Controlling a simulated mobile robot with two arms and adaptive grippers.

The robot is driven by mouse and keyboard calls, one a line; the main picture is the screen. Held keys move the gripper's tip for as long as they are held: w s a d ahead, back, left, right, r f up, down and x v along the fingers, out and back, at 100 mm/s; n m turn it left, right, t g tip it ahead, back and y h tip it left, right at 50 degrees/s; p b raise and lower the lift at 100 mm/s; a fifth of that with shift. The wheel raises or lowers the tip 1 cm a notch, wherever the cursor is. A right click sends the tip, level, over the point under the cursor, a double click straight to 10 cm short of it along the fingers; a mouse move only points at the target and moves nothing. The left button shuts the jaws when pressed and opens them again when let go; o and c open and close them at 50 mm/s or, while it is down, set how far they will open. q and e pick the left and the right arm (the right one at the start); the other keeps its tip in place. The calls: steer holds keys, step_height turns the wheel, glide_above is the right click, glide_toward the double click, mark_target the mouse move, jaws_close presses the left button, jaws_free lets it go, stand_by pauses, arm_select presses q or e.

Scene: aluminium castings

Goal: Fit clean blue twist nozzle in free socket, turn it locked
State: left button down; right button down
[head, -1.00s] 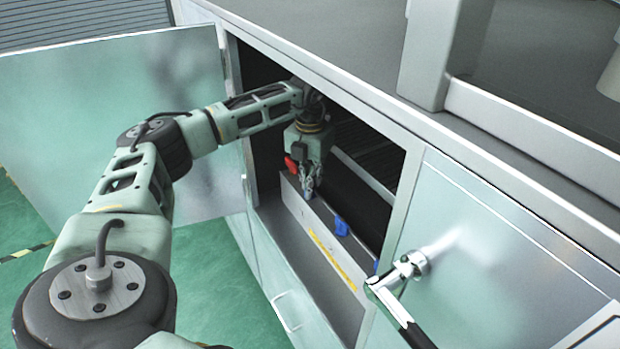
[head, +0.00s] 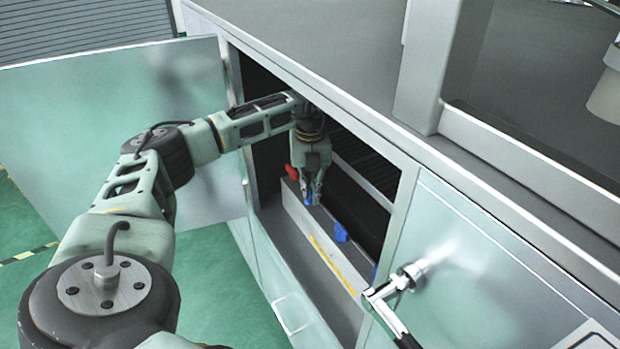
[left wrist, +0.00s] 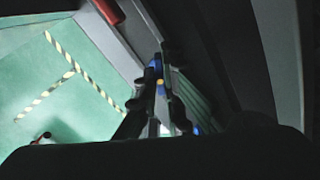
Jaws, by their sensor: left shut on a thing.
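My left gripper (head: 312,192) reaches through the open cabinet doorway and is shut on a blue nozzle (head: 308,200), just above the top of the grey ledge (head: 298,210). In the left wrist view the same nozzle (left wrist: 155,68) shows between the fingers (left wrist: 158,110). Whether it touches a socket is hidden by the fingers. A second blue nozzle (head: 341,231) stands on the ledge to the right. A further bit of blue (head: 374,272) shows at the ledge's right end. A red part (head: 293,173) sits at its left end. My right gripper is not in view.
The cabinet door (head: 120,120) stands open at the left. A closed panel with a metal handle (head: 395,290) is at the right of the doorway. The doorway frame is close around my left arm. Green floor (head: 215,290) lies free in front.

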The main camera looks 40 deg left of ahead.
arm_select(q)
steer(key=n+p, duration=0.1)
steer(key=n, duration=0.1)
steer(key=shift+r+n, duration=0.15)
steer(key=shift+n, duration=0.15)
steer(key=n+p, duration=0.1)
steer(key=n, duration=0.1)
steer(key=shift+n, duration=0.3)
steer(key=c, duration=1.8)
jaws_free()
